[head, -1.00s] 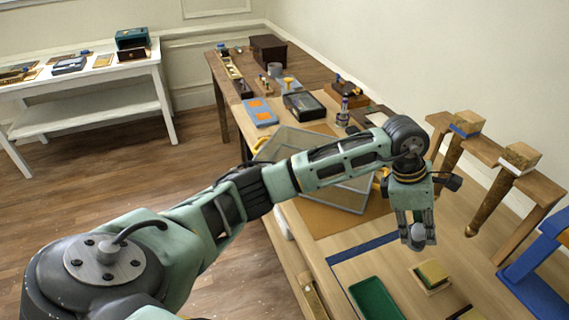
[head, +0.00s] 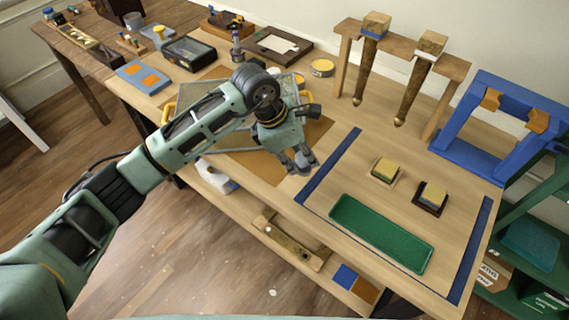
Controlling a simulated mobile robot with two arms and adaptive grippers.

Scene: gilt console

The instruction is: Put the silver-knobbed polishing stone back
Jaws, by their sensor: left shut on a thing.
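My left gripper (head: 298,164) hangs over the worktable near the tan mat's right edge, left of a blue strip. It is shut on a small grey thing at its fingertips, mostly hidden by the fingers. It may be the polishing stone, but I cannot make out a silver knob. A yellow-topped block (head: 384,170) sits on a pale base, and a similar block (head: 431,195) sits on a dark base. Both stand apart from the gripper. My right gripper is not in view.
A green tray (head: 381,232) lies near the front edge, between blue strips (head: 328,167). A wooden rack (head: 400,55) with two tapered legs stands behind, and a blue stand (head: 468,143) stands right. A black case (head: 188,53) and blue box (head: 143,75) lie at the left.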

